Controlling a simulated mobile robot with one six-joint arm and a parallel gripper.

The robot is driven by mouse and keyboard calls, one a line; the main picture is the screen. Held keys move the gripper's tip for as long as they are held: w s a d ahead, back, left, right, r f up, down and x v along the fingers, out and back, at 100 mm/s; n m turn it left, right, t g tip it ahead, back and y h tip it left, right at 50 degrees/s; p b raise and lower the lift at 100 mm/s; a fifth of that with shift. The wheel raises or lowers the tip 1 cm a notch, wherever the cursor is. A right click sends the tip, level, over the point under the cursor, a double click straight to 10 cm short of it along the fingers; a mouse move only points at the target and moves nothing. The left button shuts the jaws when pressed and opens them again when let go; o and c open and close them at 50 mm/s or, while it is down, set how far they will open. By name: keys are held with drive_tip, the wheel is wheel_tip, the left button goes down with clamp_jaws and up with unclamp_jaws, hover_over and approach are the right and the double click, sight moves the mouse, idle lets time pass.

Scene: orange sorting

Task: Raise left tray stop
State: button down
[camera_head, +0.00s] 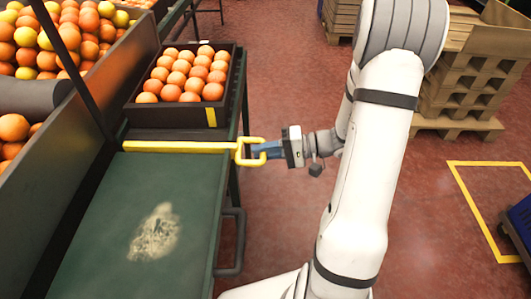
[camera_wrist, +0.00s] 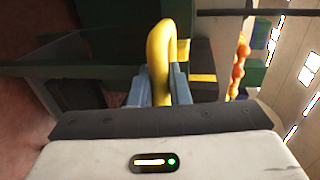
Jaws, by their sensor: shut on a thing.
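The tray stop is a yellow bar (camera_head: 180,146) lying across the green table, with a yellow loop handle (camera_head: 250,152) at its right end, just past the table's right edge. My gripper (camera_head: 262,150) is shut on the loop, reaching in from the right. In the wrist view the yellow loop (camera_wrist: 160,55) stands between the two blue fingers of my gripper (camera_wrist: 160,88). A dark tray (camera_head: 165,118) full of oranges stands just behind the bar. Whether the bar touches the table surface is hard to tell.
The green table (camera_head: 90,240) in front of the bar is bare except for a pale worn patch. A side handle (camera_head: 235,240) sticks out at its right edge. Bins of oranges (camera_head: 75,35) line the left. Wooden pallets (camera_head: 460,90) stand at the back right on red floor.

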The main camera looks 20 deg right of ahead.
wheel_tip(320, 180, up, 3)
drive_tip(key=shift+p, duration=0.45)
drive_tip(key=c, duration=1.4)
unclamp_jaws()
drive_tip(key=shift+c, duration=0.2)
drive_tip(key=p+v, duration=0.1)
drive_tip(key=v, duration=0.6)
drive_tip(key=shift+d, duration=0.4)
